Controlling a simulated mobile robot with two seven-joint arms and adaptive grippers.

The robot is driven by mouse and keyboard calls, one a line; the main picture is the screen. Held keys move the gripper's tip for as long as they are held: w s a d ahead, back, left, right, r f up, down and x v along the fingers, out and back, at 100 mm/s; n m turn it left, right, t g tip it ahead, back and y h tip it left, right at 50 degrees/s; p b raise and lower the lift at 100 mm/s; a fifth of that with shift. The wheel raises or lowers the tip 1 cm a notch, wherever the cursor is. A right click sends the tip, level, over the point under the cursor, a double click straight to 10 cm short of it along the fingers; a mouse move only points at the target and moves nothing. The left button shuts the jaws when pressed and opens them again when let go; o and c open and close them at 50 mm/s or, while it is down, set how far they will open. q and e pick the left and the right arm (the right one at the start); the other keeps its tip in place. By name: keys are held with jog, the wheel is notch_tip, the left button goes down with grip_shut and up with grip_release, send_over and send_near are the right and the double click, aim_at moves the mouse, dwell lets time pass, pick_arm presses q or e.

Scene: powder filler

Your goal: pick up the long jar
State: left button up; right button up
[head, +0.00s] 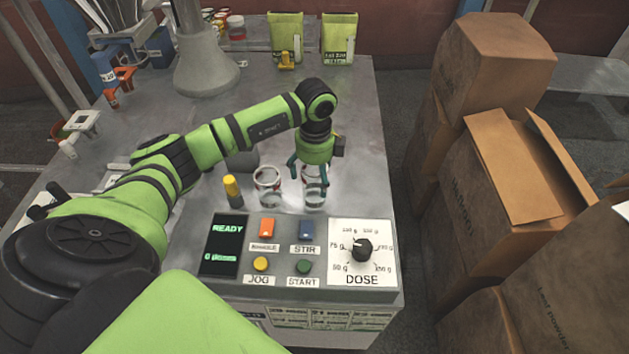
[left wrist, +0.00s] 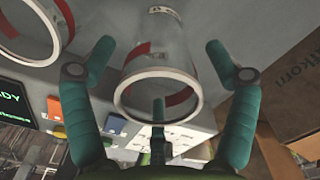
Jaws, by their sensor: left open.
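The long jar (head: 315,192) is clear glass with red marks and stands upright on the metal table behind the control panel. My left gripper (head: 308,165) is above it, pointing down, with its fingers around the jar's upper part. In the left wrist view the jar (left wrist: 160,60) lies between the spread fingers of the gripper (left wrist: 160,75), with a gap visible on both sides. The gripper is open. A shorter, wider glass jar (head: 267,186) stands just to the left and shows in the left wrist view (left wrist: 35,30). My right gripper is not in view.
A yellow-capped marker-like item (head: 231,188) stands left of the short jar. The control panel (head: 215,280) with buttons and a dose knob (head: 362,249) is in front. Green pouches (head: 286,38) stand at the back. Cardboard boxes (head: 510,180) are stacked right of the table.

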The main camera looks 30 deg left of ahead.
pick_arm(q)
jog(key=shift+f, duration=0.25)
jog(key=c, duration=1.3)
jog(key=shift+o, duration=0.2)
jog(key=shift+r, duration=0.1)
